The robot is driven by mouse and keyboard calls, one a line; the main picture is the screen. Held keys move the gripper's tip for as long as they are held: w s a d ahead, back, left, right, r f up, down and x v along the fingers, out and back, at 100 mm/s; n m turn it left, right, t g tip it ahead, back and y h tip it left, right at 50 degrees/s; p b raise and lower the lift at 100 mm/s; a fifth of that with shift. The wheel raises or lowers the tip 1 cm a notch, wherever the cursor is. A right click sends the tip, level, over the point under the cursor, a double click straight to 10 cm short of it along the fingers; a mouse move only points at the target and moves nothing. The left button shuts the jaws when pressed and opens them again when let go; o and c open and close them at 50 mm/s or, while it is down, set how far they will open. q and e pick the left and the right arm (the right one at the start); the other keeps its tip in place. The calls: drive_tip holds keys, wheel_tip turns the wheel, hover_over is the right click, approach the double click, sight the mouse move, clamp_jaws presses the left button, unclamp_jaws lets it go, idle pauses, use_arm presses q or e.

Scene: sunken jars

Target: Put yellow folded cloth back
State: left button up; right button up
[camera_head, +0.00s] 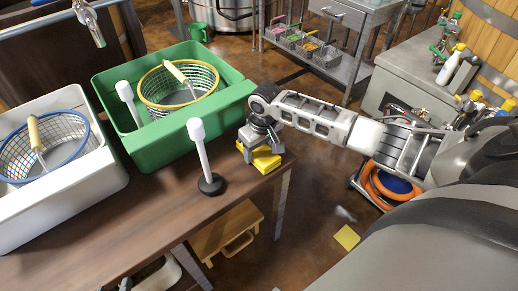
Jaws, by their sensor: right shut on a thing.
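The yellow folded cloth (266,161) is at the right corner of the brown table, just right of the green tub. My right gripper (261,146) comes in from the right, points down and is shut on the cloth. The gripper hides part of the cloth's top. I cannot tell whether the cloth touches the tabletop or hangs slightly above it. My left gripper is not in view.
A green tub (160,147) with a yellow-rimmed basket (150,104) and a white tub (62,205) with a blue-rimmed basket stand on the table (120,230). A white-handled plunger-like tool (211,184) stands near the cloth. A flat yellow piece (346,238) lies on the floor.

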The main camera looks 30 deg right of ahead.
drive_tip(key=o, duration=1.1)
drive_tip(key=shift+f, duration=0.1)
drive_tip(key=shift+c, duration=0.2)
